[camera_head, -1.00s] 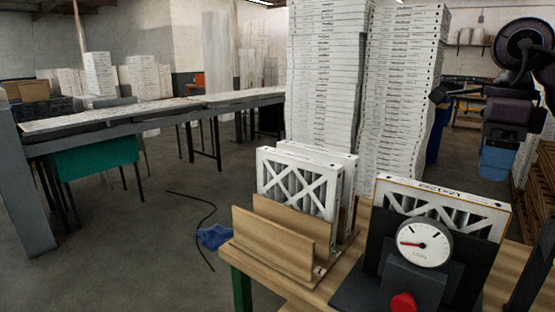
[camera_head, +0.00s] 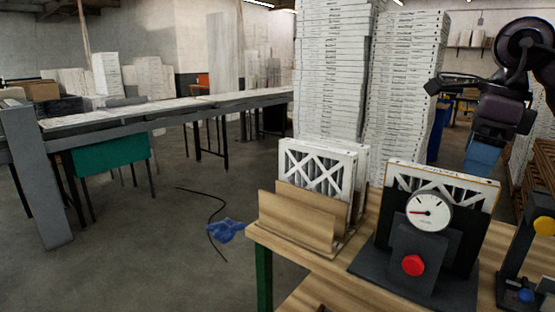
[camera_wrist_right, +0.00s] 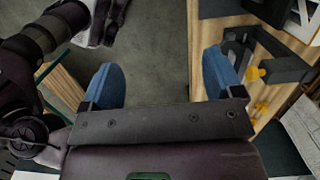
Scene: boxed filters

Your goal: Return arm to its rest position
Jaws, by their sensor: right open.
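My right gripper (camera_head: 482,156) hangs at the upper right of the head view, in the air beyond the bench, with its blue fingers pointing down. In the right wrist view the two blue fingers of this gripper (camera_wrist_right: 162,80) stand wide apart, with bare floor between them and nothing held. My right arm's dark links (camera_head: 522,55) come in from the right edge. My left arm and gripper do not show.
The wooden bench (camera_head: 290,246) carries white filters (camera_head: 318,171) in a wooden rack (camera_head: 297,222), a gauge stand (camera_head: 428,213) with a red button, and a yellow-buttoned device (camera_head: 545,226). Tall stacks (camera_head: 330,70) stand behind.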

